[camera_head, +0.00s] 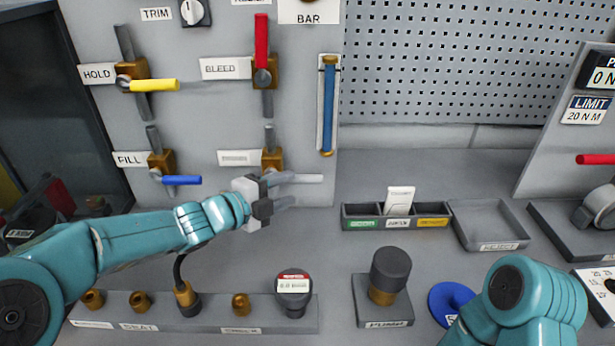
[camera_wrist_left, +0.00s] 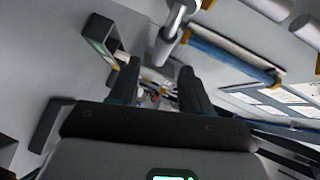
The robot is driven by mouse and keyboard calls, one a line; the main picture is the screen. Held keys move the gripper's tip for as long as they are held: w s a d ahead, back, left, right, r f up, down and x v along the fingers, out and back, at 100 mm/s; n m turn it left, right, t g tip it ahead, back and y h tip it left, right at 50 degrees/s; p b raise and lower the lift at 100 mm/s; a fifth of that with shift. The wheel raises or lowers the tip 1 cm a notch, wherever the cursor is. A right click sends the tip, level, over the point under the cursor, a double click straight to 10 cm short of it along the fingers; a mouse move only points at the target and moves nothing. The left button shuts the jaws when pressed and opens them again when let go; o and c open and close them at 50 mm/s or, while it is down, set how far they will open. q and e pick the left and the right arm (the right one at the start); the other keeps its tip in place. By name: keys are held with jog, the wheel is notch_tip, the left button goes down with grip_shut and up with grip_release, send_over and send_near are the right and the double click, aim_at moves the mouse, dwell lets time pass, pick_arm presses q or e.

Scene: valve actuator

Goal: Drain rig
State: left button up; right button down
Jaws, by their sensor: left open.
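The grey valve panel carries a HOLD valve with a yellow handle (camera_head: 154,86), a BLEED valve with a red handle (camera_head: 261,42), a FILL valve with a blue handle (camera_head: 182,180) and a lower right valve with a white handle (camera_head: 308,178). That valve's label (camera_head: 240,158) is too blurred to read. The yellow, blue and white handles point right; the red one points up. My left gripper (camera_head: 287,191) is open at the white handle. The handle also shows just beyond the fingers in the left wrist view (camera_wrist_left: 170,38); I cannot tell whether it lies between them. My right gripper is out of view.
A blue sight tube (camera_head: 328,105) stands right of the valves. A sorting tray (camera_head: 395,223), a REJECT tray (camera_head: 490,226), a dark-capped block (camera_head: 388,280) and a blue disc (camera_head: 449,299) are on the bench. A rack (camera_head: 215,314) with brass fittings runs along the front.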

aim_at(305, 181)
pick_arm(q)
jog(key=p+x, duration=0.1)
jog(key=x, duration=0.6)
jog(key=shift+r, duration=0.1)
jog(key=shift+s+d, duration=0.1)
jog(key=shift+d, duration=0.05)
jog(key=shift+c, duration=0.3)
grip_shut()
